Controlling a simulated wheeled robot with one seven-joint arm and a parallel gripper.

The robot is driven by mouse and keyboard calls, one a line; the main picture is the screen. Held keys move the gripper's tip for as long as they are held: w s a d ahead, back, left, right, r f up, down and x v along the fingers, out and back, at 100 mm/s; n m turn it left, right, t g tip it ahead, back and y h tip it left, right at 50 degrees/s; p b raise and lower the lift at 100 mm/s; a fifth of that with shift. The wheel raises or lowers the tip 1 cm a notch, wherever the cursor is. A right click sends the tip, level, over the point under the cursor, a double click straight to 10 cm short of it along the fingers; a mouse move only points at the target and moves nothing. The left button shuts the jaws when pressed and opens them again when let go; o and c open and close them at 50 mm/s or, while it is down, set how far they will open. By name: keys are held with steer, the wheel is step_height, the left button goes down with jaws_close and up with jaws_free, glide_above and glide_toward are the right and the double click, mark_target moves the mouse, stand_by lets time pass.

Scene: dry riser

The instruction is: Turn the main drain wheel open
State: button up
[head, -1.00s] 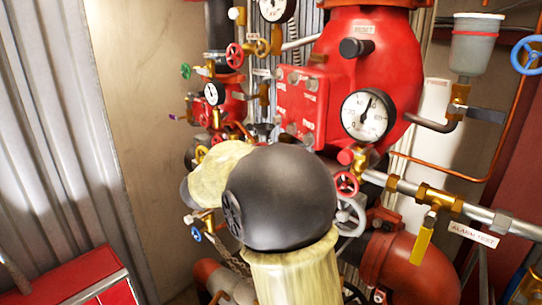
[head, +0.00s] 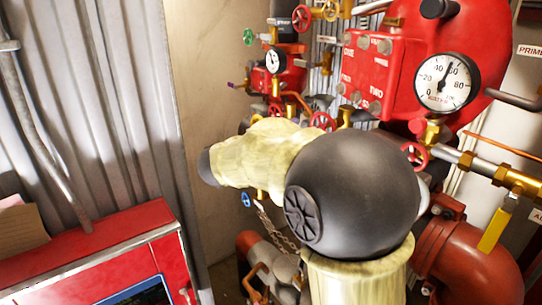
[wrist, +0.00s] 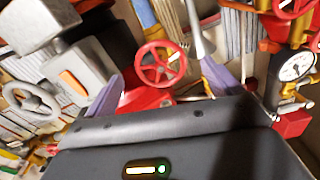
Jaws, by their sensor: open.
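Several valve wheels are in view, and no label shows which is the main drain wheel. In the wrist view a red spoked wheel (wrist: 161,64) lies ahead, between the two purple fingertips of my gripper (wrist: 161,86). My gripper is open and empty; I cannot tell how far the wheel is beyond the tips. A grey spoked wheel (wrist: 32,101) is farther left in the wrist view. In the head view red wheels show beside my arm (head: 414,155) and behind it (head: 322,122). My arm hides my gripper there.
A red riser valve with a panel and a large gauge (head: 445,82) fills the right. Brass fittings, a yellow lever (head: 493,230) and a red-brown pipe (head: 475,262) crowd around my arm. A red cabinet (head: 95,262) stands at lower left. The plain wall (head: 212,80) is clear.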

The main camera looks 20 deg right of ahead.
steer(key=b+v, duration=0.2)
steer(key=v, duration=0.7)
steer(key=shift+a+b, duration=0.25)
steer(key=shift+b, duration=0.15)
steer(key=shift+s, duration=0.15)
